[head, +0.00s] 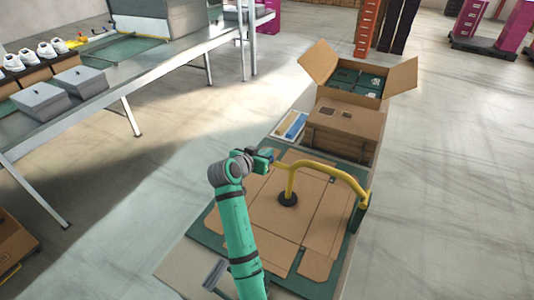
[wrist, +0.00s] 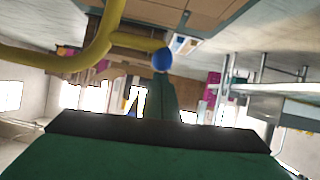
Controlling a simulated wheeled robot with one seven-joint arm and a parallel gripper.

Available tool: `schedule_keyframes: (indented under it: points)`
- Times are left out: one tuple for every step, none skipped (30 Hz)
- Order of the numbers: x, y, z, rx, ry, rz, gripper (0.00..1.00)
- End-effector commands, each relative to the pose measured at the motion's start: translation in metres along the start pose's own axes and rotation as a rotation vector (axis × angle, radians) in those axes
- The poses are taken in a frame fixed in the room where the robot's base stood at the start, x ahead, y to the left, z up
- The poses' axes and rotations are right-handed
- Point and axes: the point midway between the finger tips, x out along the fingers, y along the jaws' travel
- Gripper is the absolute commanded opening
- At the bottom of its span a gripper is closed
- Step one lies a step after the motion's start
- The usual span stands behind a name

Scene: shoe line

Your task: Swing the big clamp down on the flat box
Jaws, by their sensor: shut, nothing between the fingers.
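The big clamp is a bent yellow bar (head: 345,178) rising from a dark green post at the right edge of the board. A leg hangs from it to a round black pad (head: 288,199) over the middle of the flat box (head: 262,208), an unfolded brown cardboard sheet. I cannot tell whether the pad presses on it. My gripper (head: 266,155) is shut and empty at the bar's left end. In the wrist view the yellow bar (wrist: 40,58) runs toward a blue knob (wrist: 161,60) just past my gripper. Whether they touch is unclear.
The flat box lies on a green board (head: 206,226). Behind it stands an open carton (head: 345,122) holding dark green boxes, beside a small tray (head: 290,125) of blue and tan items. A metal bench (head: 125,82) with grey boxes and shoes is at left. The floor between is clear.

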Motion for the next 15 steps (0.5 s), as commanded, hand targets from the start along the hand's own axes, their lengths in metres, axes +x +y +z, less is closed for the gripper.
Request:
schedule_keyframes:
  points:
    - [0.005,-0.002,0.021,-0.013,-0.042,0.001,0.0]
    - [0.004,-0.002,0.019,-0.013,-0.041,0.001,0.0]
    - [0.003,-0.002,0.015,-0.012,-0.038,0.0,0.0]
    - [0.002,-0.002,0.012,-0.012,-0.036,0.0,0.0]
    - [0.001,-0.001,0.008,-0.011,-0.033,0.0,0.0]
    - [-0.001,-0.001,0.001,-0.01,-0.03,0.0,0.0]
    - [-0.003,0.0,-0.004,-0.008,-0.027,0.0,0.0]
    - [-0.005,0.001,-0.011,-0.006,-0.022,0.0,0.0]
    - [-0.007,0.003,-0.02,-0.003,-0.015,0.0,0.0]
    - [-0.009,0.004,-0.027,-0.002,-0.01,0.0,0.0]
    - [-0.011,0.005,-0.034,0.001,-0.006,0.001,0.0]
    - [-0.018,0.005,-0.036,0.001,-0.005,0.0,0.0]
    - [-0.025,0.005,-0.035,0.001,-0.004,-0.001,0.0]
    - [-0.032,0.005,-0.035,0.001,-0.004,-0.001,0.0]
    - [-0.041,0.005,-0.036,0.001,-0.002,-0.002,0.0]
